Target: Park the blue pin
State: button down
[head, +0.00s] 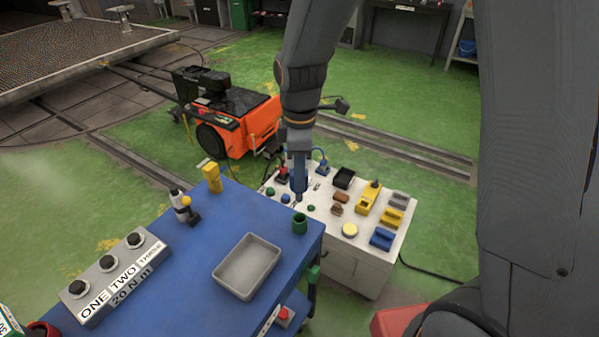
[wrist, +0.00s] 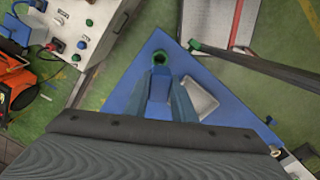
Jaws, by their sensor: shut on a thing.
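My gripper (head: 299,184) hangs down over the far right corner of the blue cart top (head: 262,208). In the wrist view my gripper (wrist: 160,88) is shut on the blue pin (wrist: 158,90), which shows between the two fingers. A green round socket (head: 300,223) stands upright at that corner of the cart. It also shows in the wrist view (wrist: 162,58), just beyond the fingertips, with a dark opening on top. The pin appears apart from the socket. The pin's lower end is hard to make out.
A grey tray (head: 247,266) lies on the cart near the socket. A grey box with black knobs (head: 106,272), a yellow tool (head: 212,177) and a drill-like tool (head: 184,207) stand to the left. A white console (head: 372,260) with buttons and blocks stands behind; an orange machine (head: 240,132) is farther back.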

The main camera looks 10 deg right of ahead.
aim_at(300, 201)
jog(key=shift+f+b, duration=1.5)
jog(key=shift+f, duration=1.4)
jog(key=shift+f+b, duration=1)
jog(key=shift+f, duration=1.75)
jog(key=c, duration=1.4)
grip_release()
jog(key=shift+r+b, duration=0.9)
jog(key=shift+r, duration=2.95)
